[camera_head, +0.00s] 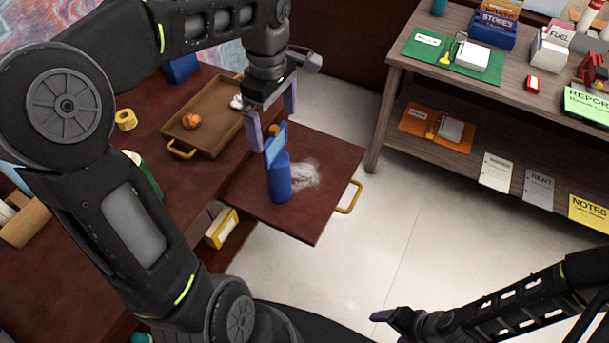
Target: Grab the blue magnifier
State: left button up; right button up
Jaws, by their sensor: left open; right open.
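The blue magnifier (279,180) stands upright on the dark red pull-out board, with a thick round handle below and a flat, tilted rectangular head on top. My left gripper (272,122) is open just above it, pointing down. Its two pale purple fingers are at the upper part of the magnifier's head, one to the left and one to the upper right. I cannot tell whether they touch it.
A whitish patch (303,175) lies beside the magnifier on the board (318,215), which has a yellow handle (349,197). A wooden tray (205,147) with an orange item (191,121) sits on the desk. A shelf (400,88) with cards and boxes stands right; the floor between is clear.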

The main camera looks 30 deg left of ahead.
pick_arm(q)
jog(key=shift+w+d, duration=0.1)
jog(key=shift+d, duration=0.05)
jog(key=shift+f, duration=0.15)
jog(key=shift+f, duration=1.2)
